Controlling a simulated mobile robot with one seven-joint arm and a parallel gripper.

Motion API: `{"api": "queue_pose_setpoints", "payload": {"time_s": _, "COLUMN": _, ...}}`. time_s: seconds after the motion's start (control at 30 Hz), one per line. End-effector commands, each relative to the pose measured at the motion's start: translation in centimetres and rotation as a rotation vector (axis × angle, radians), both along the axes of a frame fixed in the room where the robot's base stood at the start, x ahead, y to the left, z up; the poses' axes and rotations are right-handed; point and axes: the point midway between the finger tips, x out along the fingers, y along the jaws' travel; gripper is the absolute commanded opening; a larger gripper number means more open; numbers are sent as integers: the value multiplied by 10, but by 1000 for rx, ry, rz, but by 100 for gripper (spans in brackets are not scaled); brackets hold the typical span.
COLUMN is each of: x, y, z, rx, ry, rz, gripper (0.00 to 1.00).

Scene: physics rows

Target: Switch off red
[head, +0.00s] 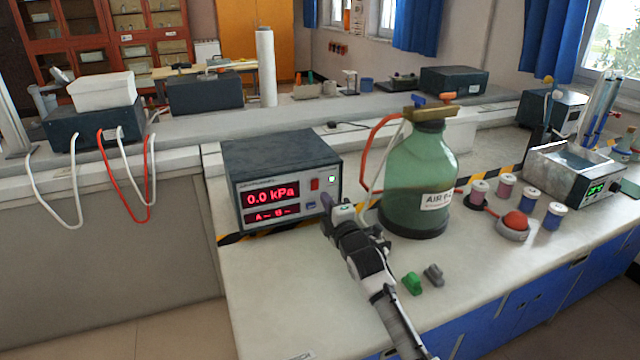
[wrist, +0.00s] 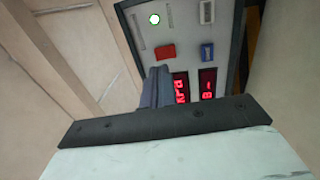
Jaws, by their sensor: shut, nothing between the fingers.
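A dark box-shaped meter (head: 280,160) stands on the bench, its red display (head: 272,194) reading 0.0 kPa. On its front panel are a red switch (head: 314,184), a blue switch (head: 311,205) below it and a lit indicator (head: 332,180). The wrist view shows the red switch (wrist: 165,52), blue switch (wrist: 207,53) and whitish-green indicator (wrist: 154,19). My gripper (head: 326,198) is shut and empty, close in front of the panel's right side. In the wrist view, its fingertips (wrist: 158,72) lie just below the red switch; I cannot tell whether they touch the panel.
A green air bottle (head: 420,165) with hoses stands right of the meter. Green (head: 412,283) and grey (head: 433,274) small pieces lie near my arm. Several spools, a red-domed button (head: 515,222) and a metal bath (head: 572,175) are farther right. The bench front is mostly clear.

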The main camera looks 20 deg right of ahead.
Motion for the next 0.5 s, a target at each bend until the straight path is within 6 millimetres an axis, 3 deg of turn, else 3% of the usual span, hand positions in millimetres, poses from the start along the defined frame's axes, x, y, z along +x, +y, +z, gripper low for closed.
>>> {"api": "queue_pose_setpoints", "payload": {"time_s": 0.23, "x": 36, "y": 2, "z": 7, "rx": 0, "ry": 1, "rz": 2, "gripper": 0}}
{"api": "queue_pose_setpoints", "payload": {"time_s": 0.5, "x": 49, "y": 1, "z": 7, "rx": -1, "ry": -1, "rz": 0, "gripper": 0}}
